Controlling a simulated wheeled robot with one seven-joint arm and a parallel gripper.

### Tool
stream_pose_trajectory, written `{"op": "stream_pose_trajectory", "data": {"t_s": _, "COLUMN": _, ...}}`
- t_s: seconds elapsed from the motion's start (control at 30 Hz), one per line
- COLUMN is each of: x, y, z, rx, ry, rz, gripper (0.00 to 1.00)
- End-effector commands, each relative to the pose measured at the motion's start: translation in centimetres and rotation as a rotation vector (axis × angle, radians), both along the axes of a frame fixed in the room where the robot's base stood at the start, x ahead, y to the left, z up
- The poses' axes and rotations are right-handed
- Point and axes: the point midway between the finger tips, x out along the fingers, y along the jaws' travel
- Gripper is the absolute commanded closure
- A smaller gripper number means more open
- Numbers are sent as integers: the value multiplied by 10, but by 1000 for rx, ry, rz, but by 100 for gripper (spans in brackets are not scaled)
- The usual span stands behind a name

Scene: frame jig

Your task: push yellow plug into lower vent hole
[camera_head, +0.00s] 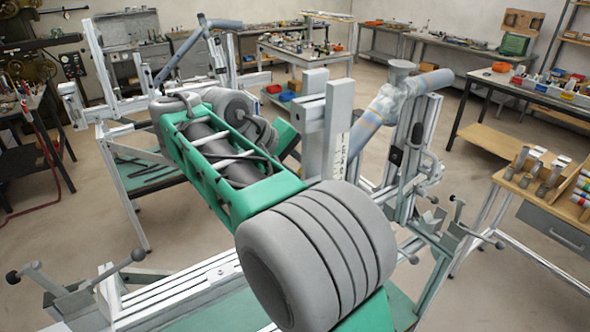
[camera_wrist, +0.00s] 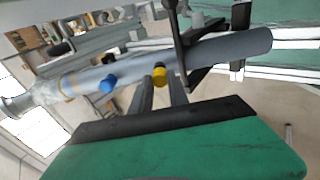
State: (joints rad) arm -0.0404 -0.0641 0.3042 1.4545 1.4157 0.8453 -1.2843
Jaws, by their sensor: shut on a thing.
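The yellow plug (camera_wrist: 161,77) is between the fingertips of my gripper (camera_wrist: 159,82) in the wrist view, and the gripper is shut on it. The plug is in front of the side of a grey tube (camera_wrist: 222,48); I cannot tell whether it touches the tube or is partly inserted. A blue plug (camera_wrist: 107,84) sits on the same tube, to the left of the yellow one. No open vent hole can be made out. The head view shows a grey tube (camera_head: 432,80) on the frame; my fingers and the plugs cannot be seen there.
In the head view, the metal frame jig (camera_head: 170,306) has clamp handles (camera_head: 490,240) sticking out at its right. A dark clamp (camera_wrist: 188,45) crosses the tube close to my gripper in the wrist view. A wooden-topped table (camera_head: 545,190) stands at the right.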

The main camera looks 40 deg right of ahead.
Motion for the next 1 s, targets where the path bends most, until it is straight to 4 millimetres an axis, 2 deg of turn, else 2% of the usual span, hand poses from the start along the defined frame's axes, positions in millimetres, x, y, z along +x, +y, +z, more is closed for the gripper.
{"op": "stream_pose_trajectory", "data": {"t_s": 1.0, "x": 0, "y": -10, "z": -12, "rx": 0, "ry": 1, "rz": 1, "gripper": 100}}
